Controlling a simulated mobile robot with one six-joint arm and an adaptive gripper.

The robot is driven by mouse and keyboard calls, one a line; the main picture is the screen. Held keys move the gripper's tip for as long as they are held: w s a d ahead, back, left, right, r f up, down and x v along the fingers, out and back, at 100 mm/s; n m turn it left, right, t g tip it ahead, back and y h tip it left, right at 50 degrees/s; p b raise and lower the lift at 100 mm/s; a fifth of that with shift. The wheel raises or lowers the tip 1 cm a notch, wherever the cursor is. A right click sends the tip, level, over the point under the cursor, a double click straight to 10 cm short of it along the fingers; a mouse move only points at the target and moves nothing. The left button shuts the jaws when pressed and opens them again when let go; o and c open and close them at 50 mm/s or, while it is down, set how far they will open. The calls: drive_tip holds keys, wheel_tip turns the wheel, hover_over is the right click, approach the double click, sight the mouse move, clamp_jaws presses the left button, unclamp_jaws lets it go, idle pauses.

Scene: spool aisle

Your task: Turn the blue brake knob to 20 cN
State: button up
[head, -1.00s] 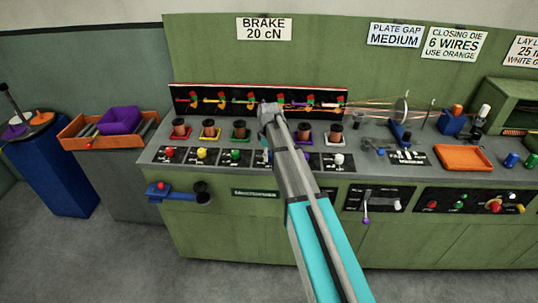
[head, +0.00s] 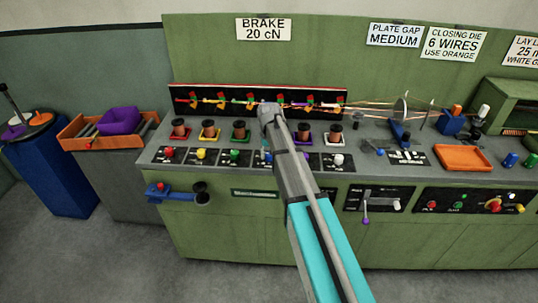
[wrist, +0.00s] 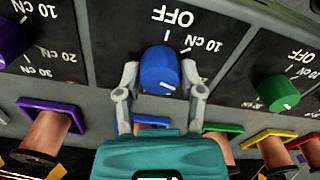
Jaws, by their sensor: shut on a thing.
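The blue brake knob (wrist: 158,68) is in the middle of the wrist view, on a dark dial plate. My gripper (wrist: 159,82) is shut on it, one finger on each side. A small pale mark shows low on the knob's face; the setting it points to is hard to read. The plate has an OFF label (wrist: 171,18) beyond the knob and a 10 cN label (wrist: 205,45) to its right; the fingers and knob hide other markings. In the head view, my arm covers most of the knob. A sign there reads BRAKE 20 cN (head: 264,29).
A purple knob (wrist: 12,40) and a green knob (wrist: 278,93) flank the blue one. Copper spools on coloured bases, including a purple base (wrist: 52,111) and a green base (wrist: 222,129), stand close to the gripper.

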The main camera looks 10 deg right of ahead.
drive_tip(key=shift+s+m, duration=0.1)
drive_tip(key=shift+m, duration=0.2)
drive_tip(key=o, duration=1.2)
drive_tip(key=shift+c, duration=0.2)
drive_tip(key=shift+n, duration=0.4)
